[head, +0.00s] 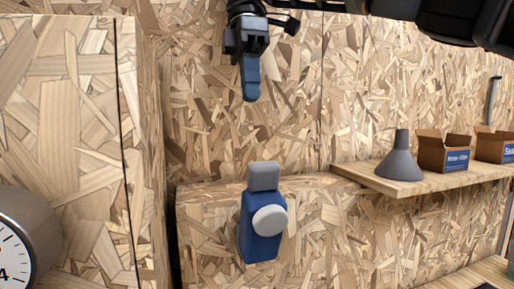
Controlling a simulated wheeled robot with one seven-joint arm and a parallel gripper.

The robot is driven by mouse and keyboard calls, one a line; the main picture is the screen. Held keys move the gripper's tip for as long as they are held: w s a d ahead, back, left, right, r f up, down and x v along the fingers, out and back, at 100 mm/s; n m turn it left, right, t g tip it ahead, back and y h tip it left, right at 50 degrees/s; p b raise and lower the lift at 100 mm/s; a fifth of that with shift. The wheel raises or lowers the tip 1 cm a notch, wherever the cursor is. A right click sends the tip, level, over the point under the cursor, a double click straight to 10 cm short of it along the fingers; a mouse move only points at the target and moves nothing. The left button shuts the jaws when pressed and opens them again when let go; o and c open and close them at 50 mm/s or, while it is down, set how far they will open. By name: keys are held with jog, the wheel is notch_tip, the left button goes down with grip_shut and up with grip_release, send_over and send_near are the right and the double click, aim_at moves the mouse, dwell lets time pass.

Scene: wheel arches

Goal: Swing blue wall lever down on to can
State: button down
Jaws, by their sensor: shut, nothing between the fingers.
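The blue wall lever (258,235) shows in the lower middle of the head view, against the wood-chip wall. It has a blue body, a grey block at its upper end and a round white disc on its front. It stands nearly upright, grey end up. My gripper (250,86) hangs at the top middle, above the lever and clear of it in the picture. Its dark body ends in shut blue-grey fingers pointing down, with nothing held. How far it is from the wall is hard to tell. No can is visible.
A wooden shelf (408,187) at right bears a grey funnel (400,160) and open boxes (445,152). A round gauge (22,250) stands out at lower left, beside a wood-chip panel edge. The wall between gripper and lever is bare.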

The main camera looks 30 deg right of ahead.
jog(key=shift+s+a+f+b, duration=0.2)
jog(key=shift+s+f+b, duration=0.7)
jog(key=shift+f, duration=0.9)
jog(key=shift+s+a+f+b, duration=0.2)
jog(key=shift+s+f+b, duration=0.3)
jog(key=shift+s+f, duration=1)
jog(key=shift+s+a+f+b, duration=0.2)
jog(key=shift+s+f+b, duration=0.5)
jog(key=shift+f, duration=1.4)
